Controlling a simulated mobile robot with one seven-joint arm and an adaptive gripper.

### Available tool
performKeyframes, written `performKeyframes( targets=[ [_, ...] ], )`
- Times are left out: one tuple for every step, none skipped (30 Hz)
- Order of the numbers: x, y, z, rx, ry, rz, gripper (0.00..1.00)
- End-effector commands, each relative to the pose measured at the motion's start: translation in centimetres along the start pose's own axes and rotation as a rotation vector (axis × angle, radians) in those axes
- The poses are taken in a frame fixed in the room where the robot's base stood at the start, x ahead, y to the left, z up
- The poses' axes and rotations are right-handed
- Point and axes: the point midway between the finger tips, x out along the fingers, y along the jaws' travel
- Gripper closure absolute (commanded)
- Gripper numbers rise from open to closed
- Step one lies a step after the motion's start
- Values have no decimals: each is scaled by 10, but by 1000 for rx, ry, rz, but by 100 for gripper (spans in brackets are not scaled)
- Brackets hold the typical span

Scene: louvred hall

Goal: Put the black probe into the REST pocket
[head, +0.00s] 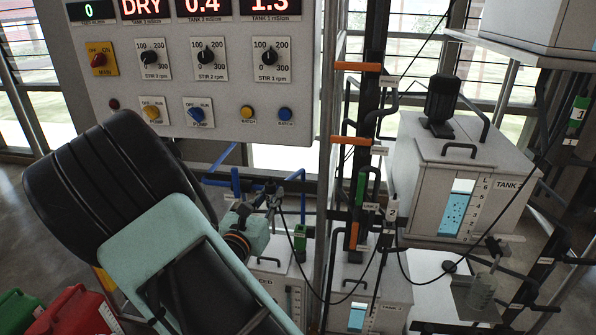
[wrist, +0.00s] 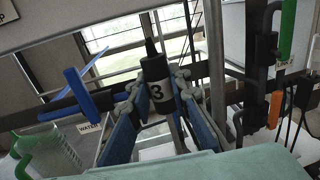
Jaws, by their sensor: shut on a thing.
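The black probe (wrist: 154,67) carries a white label with a 3. It stands roughly upright between the blue-padded fingers of my gripper (wrist: 157,88) in the wrist view, with a cable rising from its top. In the head view my gripper (head: 278,200) is in front of the rack, below the control panel and left of the dark post. I cannot pick out the REST pocket in either view.
The control panel (head: 225,105) hangs above left of my gripper. Tank 2 (head: 425,175) stands right, with a probe labelled 2 (head: 392,208) beside it. Orange handles (head: 350,140), a metal post (head: 329,120), pipes and hanging black cables crowd the space. A blue handle (wrist: 80,92) is left.

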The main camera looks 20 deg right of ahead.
Motion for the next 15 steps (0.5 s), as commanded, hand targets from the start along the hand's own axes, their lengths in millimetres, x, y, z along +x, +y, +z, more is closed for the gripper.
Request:
performKeyframes(
  targets=[
    [17,-10,9,21,-9,-35,100],
    [24,-15,17,25,-13,-49,100],
    [34,-22,27,29,-19,-67,100],
    [40,-27,34,32,-24,-81,100],
    [46,-32,40,34,-28,-92,100],
    [52,-38,48,34,-33,-105,100],
    [56,-42,54,36,-37,-114,100],
    [59,-46,59,36,-41,-122,100],
    [63,-50,64,37,-45,-129,100],
    [65,-52,67,36,-47,-135,100],
    [67,-54,70,36,-49,-138,100],
    [68,-56,72,36,-50,-142,100],
    [69,-57,72,35,-51,-143,100],
    [69,-57,72,34,-51,-144,100],
    [69,-57,72,34,-52,-145,100]
  ],
)
